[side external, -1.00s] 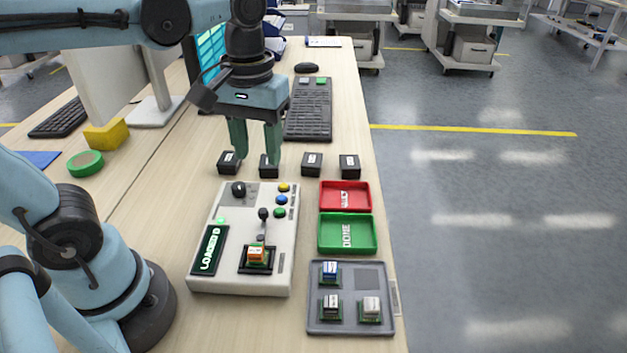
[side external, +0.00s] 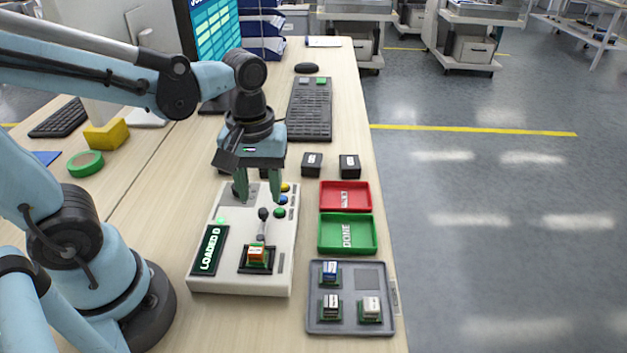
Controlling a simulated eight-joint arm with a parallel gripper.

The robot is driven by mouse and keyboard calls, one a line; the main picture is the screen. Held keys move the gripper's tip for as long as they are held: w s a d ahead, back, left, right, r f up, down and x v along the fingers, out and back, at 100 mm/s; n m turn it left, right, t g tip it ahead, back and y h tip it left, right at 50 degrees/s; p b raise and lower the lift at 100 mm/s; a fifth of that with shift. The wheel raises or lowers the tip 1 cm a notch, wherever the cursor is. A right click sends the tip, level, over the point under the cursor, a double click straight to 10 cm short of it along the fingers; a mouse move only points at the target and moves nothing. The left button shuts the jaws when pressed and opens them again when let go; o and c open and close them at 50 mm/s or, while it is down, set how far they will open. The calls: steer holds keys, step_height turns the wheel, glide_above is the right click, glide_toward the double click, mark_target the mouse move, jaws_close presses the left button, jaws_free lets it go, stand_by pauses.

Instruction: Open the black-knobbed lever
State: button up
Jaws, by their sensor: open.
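The black-knobbed lever (side external: 263,214) stands up from the light grey test box (side external: 213,282), just behind a black socket. An orange-and-white part on a green base (side external: 257,255) sits in the socket. My gripper (side external: 258,198) is open and empty over the rear of the box. Its two green fingers point down, and the lever's knob shows just in front of and below them, apart from them as far as I can see. The fingers partly hide a second dark knob at the box's rear left.
The box has a display (side external: 209,250) reading "LOADED 0" and coloured buttons. To its right are a red tray (side external: 322,208), a green tray (side external: 322,246) and a grey tray (side external: 345,329) with 3 parts. Black blocks (side external: 312,164) and a keyboard (side external: 309,112) lie behind.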

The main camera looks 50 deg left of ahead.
mark_target(263, 210)
steer(key=shift+f, duration=2.1)
jaws_close()
